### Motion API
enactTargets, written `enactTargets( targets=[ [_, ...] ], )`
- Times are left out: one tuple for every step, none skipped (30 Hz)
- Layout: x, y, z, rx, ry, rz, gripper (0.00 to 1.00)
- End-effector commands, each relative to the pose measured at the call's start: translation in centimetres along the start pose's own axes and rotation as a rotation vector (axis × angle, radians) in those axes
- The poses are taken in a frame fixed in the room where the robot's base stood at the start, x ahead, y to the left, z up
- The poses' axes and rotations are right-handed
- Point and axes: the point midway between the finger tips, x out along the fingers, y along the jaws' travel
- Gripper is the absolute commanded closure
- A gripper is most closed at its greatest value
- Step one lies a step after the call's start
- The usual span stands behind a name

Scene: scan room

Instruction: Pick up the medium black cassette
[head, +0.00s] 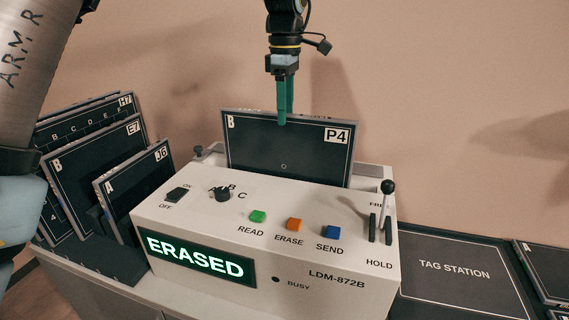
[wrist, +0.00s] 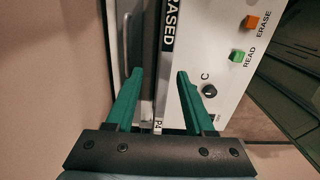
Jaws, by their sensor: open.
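A black cassette marked B and P4 (head: 290,145) stands upright in the back of the white reader unit (head: 265,225), its lower part hidden inside. Its narrow top edge, with a P4 mark, shows between my fingers in the wrist view (wrist: 158,127). My gripper (head: 283,118) points down at the middle of that top edge. The green fingers (wrist: 160,72) are open, one on each side of the edge, with a visible gap.
Black cassettes marked H7, E7 (head: 95,170) and J6 (head: 137,185) lean in a rack at left. The unit has buttons, a lever (head: 387,205) and a display (head: 195,258) reading ERASED. A dark tag station (head: 455,285) lies at right. A wall stands behind.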

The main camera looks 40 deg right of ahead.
Motion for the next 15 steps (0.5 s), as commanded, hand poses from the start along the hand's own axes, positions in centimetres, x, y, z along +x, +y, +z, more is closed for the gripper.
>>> enactTargets(
  targets=[
    [0.4,-0.1,0.0,0.000,0.000,-0.003,0.46],
    [0.8,-0.2,-0.1,0.000,0.000,-0.004,0.46],
    [1.3,-0.3,-0.1,0.000,0.000,-0.004,0.46],
    [1.8,-0.4,-0.1,-0.001,0.001,-0.005,0.46],
    [2.2,-0.5,-0.1,-0.001,0.000,-0.005,0.46],
    [2.9,-0.5,-0.1,-0.001,0.000,-0.004,0.46],
    [3.4,-0.5,-0.1,-0.001,0.000,-0.005,0.46],
    [3.7,-0.5,-0.1,-0.001,0.000,-0.004,0.46],
    [4.1,-0.5,-0.1,-0.001,0.000,-0.002,0.46],
    [4.3,-0.5,0.0,-0.001,0.000,-0.002,0.46],
    [4.5,-0.5,0.0,-0.001,0.000,-0.002,0.46],
    [4.7,-0.5,0.0,0.000,-0.001,-0.001,0.46],
    [4.8,-0.5,0.0,0.000,-0.001,0.000,0.46],
    [4.8,-0.5,0.0,0.000,-0.001,0.000,0.46],
    [4.8,-0.4,0.0,0.000,-0.001,0.000,0.46]
  ],
)
